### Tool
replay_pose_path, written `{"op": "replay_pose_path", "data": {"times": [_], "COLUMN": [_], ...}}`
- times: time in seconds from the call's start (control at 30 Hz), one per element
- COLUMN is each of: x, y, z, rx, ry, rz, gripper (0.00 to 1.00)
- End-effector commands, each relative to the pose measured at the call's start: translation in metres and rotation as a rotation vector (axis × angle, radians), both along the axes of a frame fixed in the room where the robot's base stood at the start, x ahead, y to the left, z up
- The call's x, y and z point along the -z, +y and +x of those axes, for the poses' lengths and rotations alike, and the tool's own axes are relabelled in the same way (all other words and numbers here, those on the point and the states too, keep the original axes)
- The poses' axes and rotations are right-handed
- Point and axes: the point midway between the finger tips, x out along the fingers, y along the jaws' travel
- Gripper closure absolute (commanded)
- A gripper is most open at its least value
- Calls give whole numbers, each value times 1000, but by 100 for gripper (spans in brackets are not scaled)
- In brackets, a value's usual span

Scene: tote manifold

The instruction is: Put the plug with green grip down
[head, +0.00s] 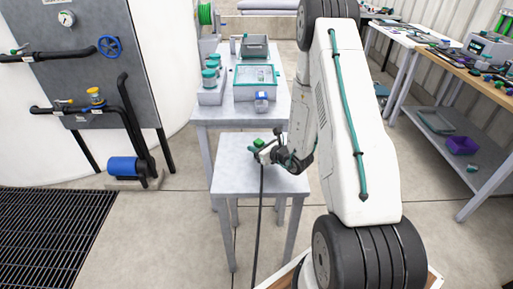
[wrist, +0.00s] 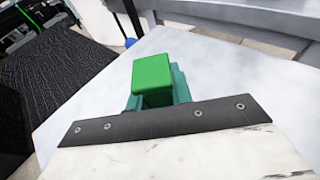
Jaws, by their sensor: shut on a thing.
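The plug with green grip (head: 259,143) is at my gripper (head: 264,152), over the low grey table (head: 235,180). In the wrist view the green grip (wrist: 153,75) sits between teal fingers (wrist: 180,85), and my gripper is shut on it. A dark cable hangs from the plug past the table's front edge toward the floor. The plug's lower end is hidden, so I cannot tell whether it touches the table top.
A panel with pipes and a blue valve wheel (head: 110,46) is at left. The low table's top is otherwise clear.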

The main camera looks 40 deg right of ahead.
Motion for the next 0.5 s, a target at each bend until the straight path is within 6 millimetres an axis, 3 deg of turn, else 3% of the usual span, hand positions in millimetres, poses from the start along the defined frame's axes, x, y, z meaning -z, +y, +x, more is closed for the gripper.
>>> {"op": "replay_pose_path", "data": {"times": [0.1, 0.13, 0.2, 0.5], "x": [3, 3, 3, 1], "y": [0, 0, 0, 0], "z": [0, 0, 0, 0], "rx": [0, 0, 0, 1], "ry": [0, 0, 0, 0], "rz": [1, 1, 1, 0], "gripper": [100, 76, 57, 57]}}
